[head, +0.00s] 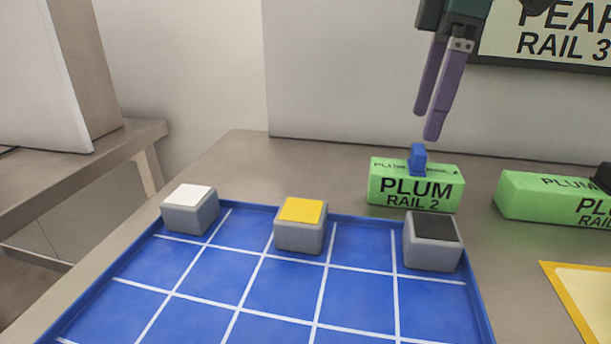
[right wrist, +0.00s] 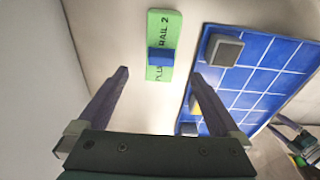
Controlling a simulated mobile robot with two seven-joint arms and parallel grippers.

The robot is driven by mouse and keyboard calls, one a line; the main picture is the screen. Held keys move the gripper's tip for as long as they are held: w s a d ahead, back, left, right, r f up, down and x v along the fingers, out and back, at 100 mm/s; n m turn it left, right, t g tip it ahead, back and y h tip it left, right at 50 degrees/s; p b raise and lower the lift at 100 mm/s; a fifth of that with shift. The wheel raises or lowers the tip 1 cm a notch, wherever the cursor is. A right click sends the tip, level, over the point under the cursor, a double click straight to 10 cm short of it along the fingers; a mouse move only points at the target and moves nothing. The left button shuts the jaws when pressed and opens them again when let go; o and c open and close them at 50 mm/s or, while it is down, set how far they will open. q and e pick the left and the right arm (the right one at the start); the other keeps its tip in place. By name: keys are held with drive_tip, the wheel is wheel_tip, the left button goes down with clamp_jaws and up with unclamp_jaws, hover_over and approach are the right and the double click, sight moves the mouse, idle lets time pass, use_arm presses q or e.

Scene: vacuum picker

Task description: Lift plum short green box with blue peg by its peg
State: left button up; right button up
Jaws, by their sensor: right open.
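The short green box (head: 388,193) reads PLUM RAIL 2 and stands on the table behind the blue tray. Its blue peg (head: 417,159) stands up from its top. In the right wrist view the green box (right wrist: 166,28) and its blue peg (right wrist: 160,57) lie ahead, between the lines of the two fingers. My right gripper (head: 429,125) is open and empty, pointing down above the peg and apart from it. Its two purple fingers also show spread in the right wrist view (right wrist: 158,72). My left gripper is not clearly identifiable in either view.
A longer green PLUM box (head: 540,197) with a black peg (head: 603,177) stands to the right. The blue gridded tray (head: 205,275) holds grey blocks with white (head: 190,208), yellow (head: 300,225) and black (head: 433,242) tops. A PEAR RAIL 3 sign (head: 550,35) hangs behind. A yellow-bordered mat (head: 590,290) lies at right.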

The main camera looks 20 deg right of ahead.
sight(413, 169)
wheel_tip(413, 169, down, 4)
drive_tip(key=shift+s+r, duration=0.1)
drive_tip(key=f, duration=0.1)
drive_tip(key=f+b, duration=0.1)
drive_tip(key=f, duration=0.3)
drive_tip(key=shift+a+f, duration=0.25)
drive_tip(key=shift+a, duration=0.05)
drive_tip(key=shift+w, duration=0.2)
drive_tip(key=c, duration=1.5)
drive_tip(key=shift+c, duration=0.2)
drive_tip(key=shift+r, duration=0.15)
